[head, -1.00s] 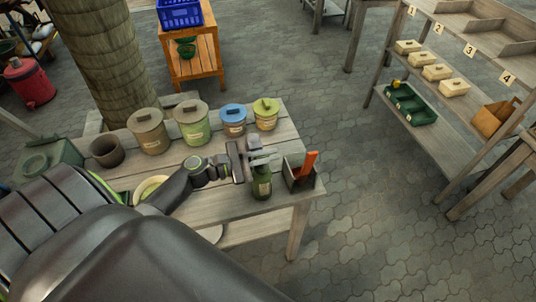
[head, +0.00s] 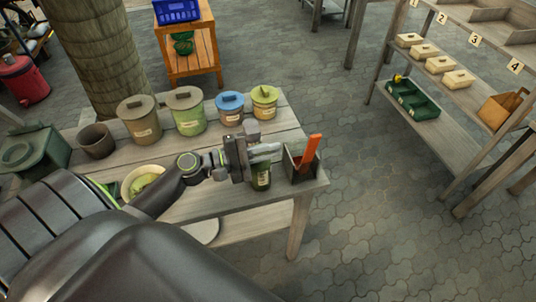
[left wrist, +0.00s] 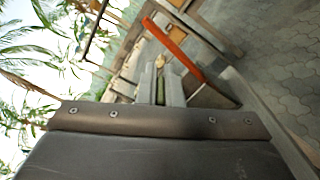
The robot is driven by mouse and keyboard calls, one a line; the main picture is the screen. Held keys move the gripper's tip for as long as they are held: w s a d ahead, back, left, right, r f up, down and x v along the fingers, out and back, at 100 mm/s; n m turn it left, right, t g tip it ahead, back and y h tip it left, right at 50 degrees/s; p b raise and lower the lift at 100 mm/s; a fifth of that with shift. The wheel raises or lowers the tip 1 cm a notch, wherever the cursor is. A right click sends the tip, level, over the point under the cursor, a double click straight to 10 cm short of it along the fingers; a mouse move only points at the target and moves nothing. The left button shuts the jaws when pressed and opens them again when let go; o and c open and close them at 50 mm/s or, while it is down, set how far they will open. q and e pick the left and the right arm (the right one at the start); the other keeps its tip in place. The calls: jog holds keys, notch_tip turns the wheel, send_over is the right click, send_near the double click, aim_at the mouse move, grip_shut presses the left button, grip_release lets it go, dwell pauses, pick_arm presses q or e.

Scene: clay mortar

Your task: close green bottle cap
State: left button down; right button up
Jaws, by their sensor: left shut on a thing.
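The green bottle (head: 261,180) stands upright near the front right edge of the wooden table (head: 240,202), with a pale label on its front. My left gripper (head: 266,151) reaches in from the left at the bottle's top and is shut on it. The fingers hide the neck and the cap, so I cannot tell how the cap sits. In the left wrist view, the fingers (left wrist: 169,90) have a narrow green strip between them. My right gripper is in neither view.
A dark open box (head: 302,164) holding an orange-handled thing (head: 308,150) stands close right of the bottle. Several lidded pots, including a blue one (head: 230,108) and a yellow-green one (head: 264,103), line the table's back. A bowl (head: 143,181) sits at left.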

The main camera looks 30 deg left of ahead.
pick_arm(q)
jog(key=shift+s+d+f+m+b, duration=0.1)
jog(key=shift+f+m+b, duration=0.4)
jog(key=shift+m+b, duration=0.6)
jog(key=shift+s+d+f+m+b, duration=0.1)
jog(key=shift+f+m+b, duration=0.35)
jog(key=shift+m+b, duration=0.7)
jog(key=shift+s+d+f+m+b, duration=0.1)
jog(key=shift+f+m+b, duration=0.5)
jog(key=shift+b, duration=0.95)
jog(key=shift+r, duration=0.15)
jog(key=c, duration=1.6)
grip_release()
